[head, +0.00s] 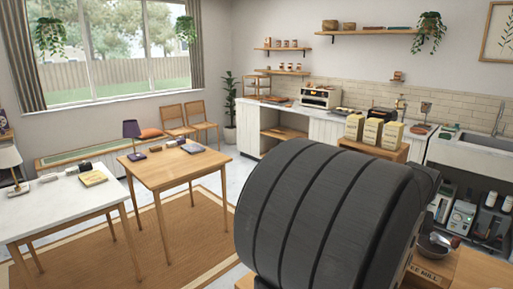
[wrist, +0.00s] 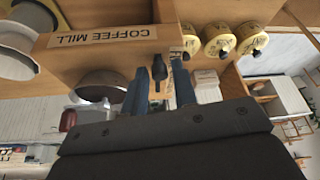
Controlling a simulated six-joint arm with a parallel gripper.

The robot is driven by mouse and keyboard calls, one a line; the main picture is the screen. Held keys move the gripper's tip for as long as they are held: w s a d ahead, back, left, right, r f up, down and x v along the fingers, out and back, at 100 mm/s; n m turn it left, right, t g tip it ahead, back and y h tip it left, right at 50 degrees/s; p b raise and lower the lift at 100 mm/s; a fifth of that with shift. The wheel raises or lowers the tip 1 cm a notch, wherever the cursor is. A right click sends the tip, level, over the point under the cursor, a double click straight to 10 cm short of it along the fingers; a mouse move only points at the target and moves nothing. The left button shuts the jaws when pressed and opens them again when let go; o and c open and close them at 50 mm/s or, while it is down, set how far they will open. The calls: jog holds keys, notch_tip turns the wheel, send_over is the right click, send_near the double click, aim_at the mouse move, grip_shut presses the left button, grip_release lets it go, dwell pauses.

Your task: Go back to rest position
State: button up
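My gripper (wrist: 160,85) shows in the wrist view as two blue-grey fingers, apart from each other. A dark, slim handle-like thing (wrist: 158,68) shows in the gap between them. There is clear space on its right side, and I cannot tell how far beyond the fingertips it is. In the head view my dark ribbed arm fills the lower middle, and my gripper is hidden.
A wooden stand labelled COFFEE MILL (wrist: 100,38) fills the top of the wrist view, with a metal bowl (wrist: 103,83) near it. Several yellow-lidded containers (wrist: 217,38) are at right. In the head view, a wooden table (head: 173,168) and white table (head: 62,208) stand left.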

jog(key=v, duration=1.8)
jog(key=x, duration=1.7)
jog(key=shift+f, duration=0.15)
jog(key=w+d, duration=0.3)
jog(key=shift+w+d+f, duration=0.2)
jog(key=shift+w, duration=0.1)
jog(key=s+a+r+m, duration=0.1)
jog(key=s+a+r, duration=0.1)
jog(key=r, duration=0.5)
jog(key=s+a+r+m+h, duration=0.1)
jog(key=s+a+r+m, duration=0.1)
jog(key=r, duration=0.5)
jog(key=shift+a+r+g, duration=0.2)
jog(key=shift+a+g, duration=0.05)
jog(key=shift+g, duration=0.05)
jog(key=shift+s, duration=0.15)
